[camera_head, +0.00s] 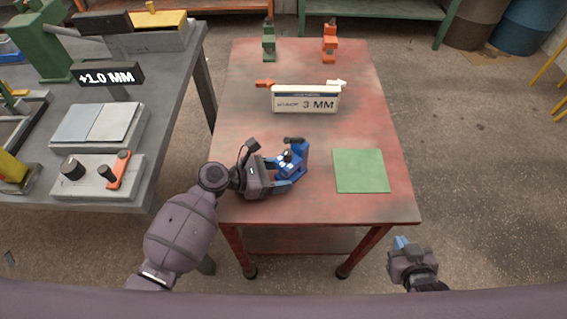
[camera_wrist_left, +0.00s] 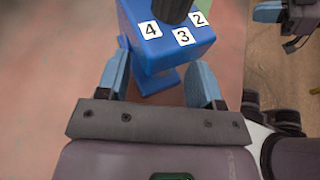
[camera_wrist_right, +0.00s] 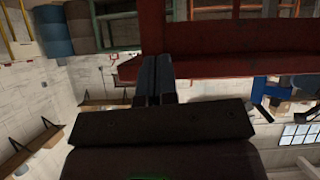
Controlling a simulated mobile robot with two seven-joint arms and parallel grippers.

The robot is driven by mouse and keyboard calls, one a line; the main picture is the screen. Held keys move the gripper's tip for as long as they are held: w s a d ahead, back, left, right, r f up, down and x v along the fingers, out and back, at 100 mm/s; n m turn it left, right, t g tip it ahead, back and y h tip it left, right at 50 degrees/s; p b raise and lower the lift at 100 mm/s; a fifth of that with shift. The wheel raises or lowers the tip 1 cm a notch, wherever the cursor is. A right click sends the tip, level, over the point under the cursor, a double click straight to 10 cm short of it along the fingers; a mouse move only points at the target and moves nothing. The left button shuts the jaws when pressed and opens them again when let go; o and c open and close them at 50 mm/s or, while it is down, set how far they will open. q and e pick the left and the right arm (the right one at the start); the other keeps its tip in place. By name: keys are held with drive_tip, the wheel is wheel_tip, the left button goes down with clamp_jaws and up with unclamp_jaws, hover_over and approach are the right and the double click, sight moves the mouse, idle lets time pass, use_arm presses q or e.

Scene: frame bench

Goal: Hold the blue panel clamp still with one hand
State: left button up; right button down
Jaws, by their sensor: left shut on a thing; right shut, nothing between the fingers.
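The blue panel clamp (camera_head: 292,161) stands on the red worn table (camera_head: 240,110), near its front left part. It has a black knob on top and white number labels. In the left wrist view the clamp (camera_wrist_left: 158,50) shows labels 4, 3 and 2. My left gripper (camera_head: 279,174) is shut on the clamp's lower body, one finger on each side. My right gripper (camera_head: 402,244) is shut and empty, off the table's front right corner. The right wrist view shows its fingers (camera_wrist_right: 154,78) together with nothing between them.
A green square mat (camera_head: 360,171) lies right of the clamp. A sign reading 3 MM (camera_head: 306,99) stands mid-table. A green clamp (camera_head: 269,42) and an orange clamp (camera_head: 330,41) stand at the far edge. A grey bench (camera_head: 165,110) with a +1.0 MM display (camera_head: 107,76) is at left.

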sight(294, 140)
drive_tip(key=w+a+r+n+t+y, duration=0.1)
drive_tip(key=w+r+n+t, duration=0.2)
drive_tip(key=n, duration=0.6)
drive_tip(key=w+a+r+n+t, duration=0.1)
drive_tip(key=a+r+n+t, duration=0.2)
drive_tip(key=n, duration=0.6)
drive_tip(key=a+r+n+t+y, duration=0.2)
drive_tip(key=a+n+y, duration=0.2)
drive_tip(key=a+n, duration=0.2)
drive_tip(key=a+r+n+t+y, duration=0.1)
drive_tip(key=a+n+y, duration=0.3)
drive_tip(key=a, duration=0.6)
drive_tip(key=shift+s+a+r+n+t, duration=0.4)
drive_tip(key=shift+r+n, duration=0.05)
drive_tip(key=shift+n, duration=0.75)
drive_tip(key=x, duration=1.4)
